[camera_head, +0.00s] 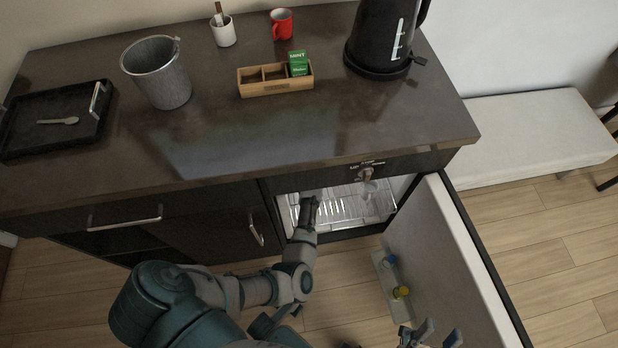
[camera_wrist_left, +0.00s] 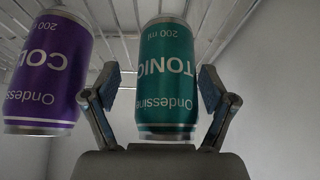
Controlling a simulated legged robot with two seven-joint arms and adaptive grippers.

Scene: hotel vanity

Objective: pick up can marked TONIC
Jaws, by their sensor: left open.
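The teal can marked TONIC (camera_wrist_left: 167,75) shows upside down in the left wrist view, against a wire shelf. It is between the two open fingers of my left gripper (camera_wrist_left: 160,90), with a gap visible on each side. A purple can (camera_wrist_left: 48,72) with a partly cut-off label stands to its left, close to the left finger. In the head view, my left gripper (camera_head: 308,208) reaches into the open minibar, and I cannot make out the TONIC can there. My right gripper (camera_head: 432,335) is open and empty at the bottom edge, near the door.
The minibar's wire shelf (camera_head: 343,208) lies under the dark counter (camera_head: 240,140). Its open door (camera_head: 440,250) stands to the right, with blue- and yellow-capped items in its rack (camera_head: 390,283). A kettle (camera_head: 378,40), ice bucket (camera_head: 158,75) and wooden box (camera_head: 275,86) stand on the counter.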

